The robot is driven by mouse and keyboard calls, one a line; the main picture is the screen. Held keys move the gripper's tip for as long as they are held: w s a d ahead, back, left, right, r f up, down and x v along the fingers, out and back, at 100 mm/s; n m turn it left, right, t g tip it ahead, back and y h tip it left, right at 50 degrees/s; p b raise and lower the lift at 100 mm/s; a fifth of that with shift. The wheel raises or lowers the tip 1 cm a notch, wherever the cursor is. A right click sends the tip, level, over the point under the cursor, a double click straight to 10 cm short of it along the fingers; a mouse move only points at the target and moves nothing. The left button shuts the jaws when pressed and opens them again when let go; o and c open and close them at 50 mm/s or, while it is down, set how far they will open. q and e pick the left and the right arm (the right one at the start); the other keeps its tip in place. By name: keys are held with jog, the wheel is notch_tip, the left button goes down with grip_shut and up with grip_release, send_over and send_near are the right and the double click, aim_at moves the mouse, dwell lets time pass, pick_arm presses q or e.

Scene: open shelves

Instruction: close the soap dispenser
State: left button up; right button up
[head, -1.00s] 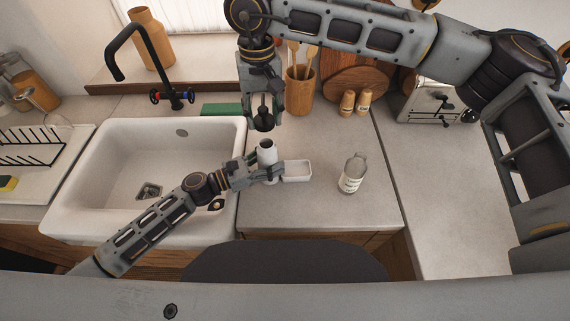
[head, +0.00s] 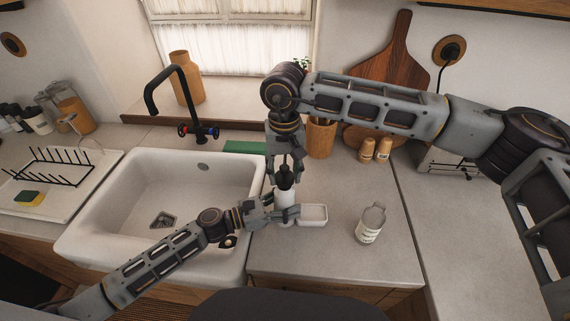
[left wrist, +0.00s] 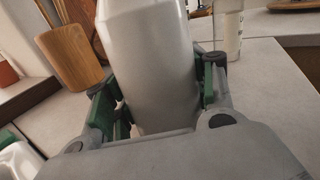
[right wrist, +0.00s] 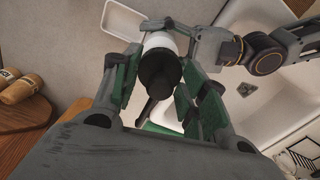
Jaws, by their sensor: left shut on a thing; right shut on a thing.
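The soap dispenser's white bottle (head: 286,206) stands upright on the counter at the right of the sink. My left gripper (head: 277,211) is shut around its body. The pale body fills the middle of the left wrist view (left wrist: 150,65) between green finger pads. My right gripper (head: 285,170) points down from above, shut on the black pump top (head: 285,181). The pump top is right over the bottle's mouth and appears to meet it. In the right wrist view the black pump top (right wrist: 160,76) covers the mouth, so how far it is seated is hidden.
A small white dish (head: 313,221) sits close right of the bottle. A clear labelled bottle (head: 370,224) stands farther right. The white sink (head: 85,240) is at left, with a black tap (head: 190,90) behind. Counter between dish and labelled bottle is clear.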

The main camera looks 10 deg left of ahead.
aim_at(284, 176)
jog(key=shift+f, duration=0.2)
dwell(0.6)
jog(key=shift+f, duration=0.75)
jog(key=shift+f, duration=0.6)
dwell(0.7)
